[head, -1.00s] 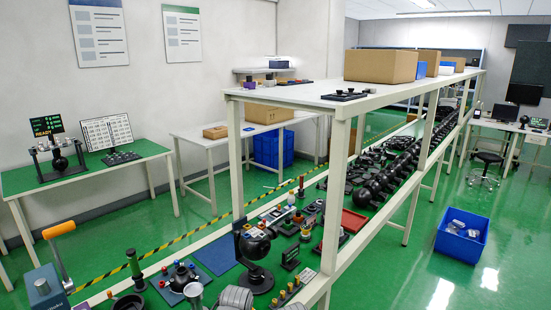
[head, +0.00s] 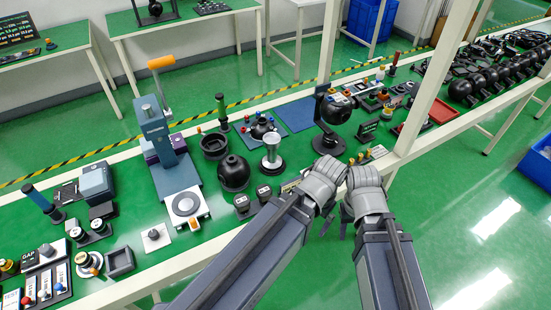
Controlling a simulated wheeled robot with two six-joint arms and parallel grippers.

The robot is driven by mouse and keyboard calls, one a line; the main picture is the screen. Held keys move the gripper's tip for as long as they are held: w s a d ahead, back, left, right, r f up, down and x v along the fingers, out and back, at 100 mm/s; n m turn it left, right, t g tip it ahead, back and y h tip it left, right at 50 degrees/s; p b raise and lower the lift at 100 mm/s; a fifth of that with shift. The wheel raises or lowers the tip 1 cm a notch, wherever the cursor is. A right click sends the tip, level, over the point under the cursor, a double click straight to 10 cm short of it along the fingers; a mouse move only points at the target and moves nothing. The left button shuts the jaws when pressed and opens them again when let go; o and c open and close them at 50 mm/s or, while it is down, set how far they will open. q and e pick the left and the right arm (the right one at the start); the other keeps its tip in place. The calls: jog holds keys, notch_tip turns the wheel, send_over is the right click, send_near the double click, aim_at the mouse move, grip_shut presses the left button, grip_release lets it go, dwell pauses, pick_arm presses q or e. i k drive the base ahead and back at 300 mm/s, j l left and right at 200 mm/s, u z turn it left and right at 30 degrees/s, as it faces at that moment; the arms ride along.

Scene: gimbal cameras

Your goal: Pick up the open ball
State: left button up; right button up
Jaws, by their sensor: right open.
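Several dark balls stand on the long green bench, and I cannot tell for sure which is the open ball. A plain black ball (head: 234,173) stands nearer the front edge. My left gripper (head: 325,182) and right gripper (head: 362,182) are side by side at the bench's front edge, below the ball in the stand. The right is open; the left's fingers are not clear. I see nothing held.
A blue-grey press (head: 158,140) with an orange handle stands left of the balls. A white frame post (head: 420,90) rises right of my grippers. A red tray (head: 440,112) and several black balls lie farther right. A blue bin (head: 540,160) is on the floor.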

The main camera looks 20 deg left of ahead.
aim_at(233, 170)
jog(key=j+u, duration=0.6)
jog(key=u, duration=0.15)
jog(key=j+u, duration=0.35)
jog(key=i+l, duration=0.05)
jog(key=l, duration=0.05)
